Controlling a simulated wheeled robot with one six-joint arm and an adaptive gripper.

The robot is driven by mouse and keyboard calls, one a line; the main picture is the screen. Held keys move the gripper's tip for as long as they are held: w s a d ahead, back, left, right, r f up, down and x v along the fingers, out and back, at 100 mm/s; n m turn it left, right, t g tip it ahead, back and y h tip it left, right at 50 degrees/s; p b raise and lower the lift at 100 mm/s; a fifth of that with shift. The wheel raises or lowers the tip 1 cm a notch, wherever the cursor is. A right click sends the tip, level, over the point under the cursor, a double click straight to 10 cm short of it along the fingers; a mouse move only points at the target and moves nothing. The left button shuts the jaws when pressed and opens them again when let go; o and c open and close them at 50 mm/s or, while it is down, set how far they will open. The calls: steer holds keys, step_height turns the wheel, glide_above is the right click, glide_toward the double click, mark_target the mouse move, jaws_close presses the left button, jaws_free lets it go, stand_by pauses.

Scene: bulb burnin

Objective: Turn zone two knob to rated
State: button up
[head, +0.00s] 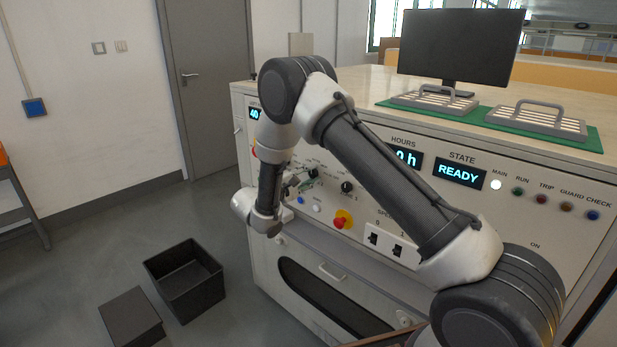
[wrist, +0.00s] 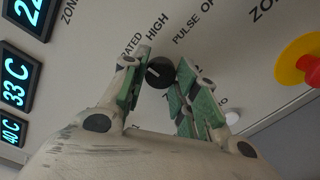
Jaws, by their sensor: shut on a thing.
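A black round selector knob (wrist: 158,72) with a white pointer mark sits between the green-padded fingertips of my gripper (wrist: 160,82) in the wrist view. My gripper is shut on this knob. The labels "RATED", "HIGH" and "PULSE" show above it, "RATED" partly covered by the left finger. The white mark is on the knob's left side; I cannot tell exactly which label it points to. The zone number is not readable. In the head view my gripper (head: 296,183) reaches the front panel at the left knob (head: 313,173). A second black knob (head: 347,187) is free to its right.
A red and yellow emergency stop (head: 342,220) sits below right of the knobs; one also shows in the wrist view (wrist: 303,62). The state display (head: 459,175) reads READY. Guards with handles (head: 434,99) lie on top. A black open bin (head: 187,280) stands on the floor.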

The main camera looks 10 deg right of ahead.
stand_by(0.3)
steer(key=o, duration=1)
steer(key=v, duration=1.2)
